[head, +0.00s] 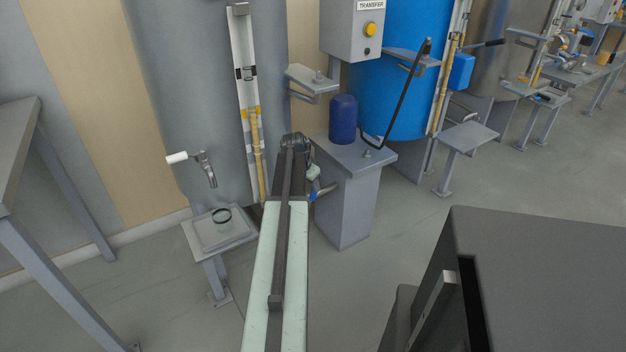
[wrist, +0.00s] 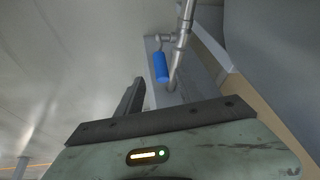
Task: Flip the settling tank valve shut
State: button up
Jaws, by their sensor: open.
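A blue valve handle (wrist: 160,67) hangs from a steel pipe (wrist: 180,45) in the wrist view, beyond my gripper (wrist: 133,98). My gripper is open, with one dark finger showing left of the handle; a gap shows between them. In the head view, a small blue handle (head: 320,191) shows just right of my arm, low beside the grey tank (head: 190,100); my arm hides its pipe, and most of my gripper is hidden. No label shows which tank is the settling tank.
A tap with a white handle (head: 178,158) stands over a small stand (head: 235,232) to the left. A grey pedestal (head: 345,205) with a dark blue cylinder (head: 343,118) and a bent black lever (head: 408,90) is close on the right. A blue tank (head: 390,95) stands behind it.

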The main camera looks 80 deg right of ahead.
aim_at(313, 193)
jog(key=shift+d+f+b, duration=0.1)
jog(key=shift+f+b, duration=0.25)
jog(key=shift+b, duration=0.15)
jog(key=b+x, duration=0.6)
jog(key=x, duration=0.1)
jog(key=shift+w+d+f+b, duration=0.1)
jog(key=shift+w+f+b, duration=0.1)
jog(key=shift+b, duration=0.2)
jog(key=shift+s+r, duration=0.1)
grip_shut()
dwell(0.6)
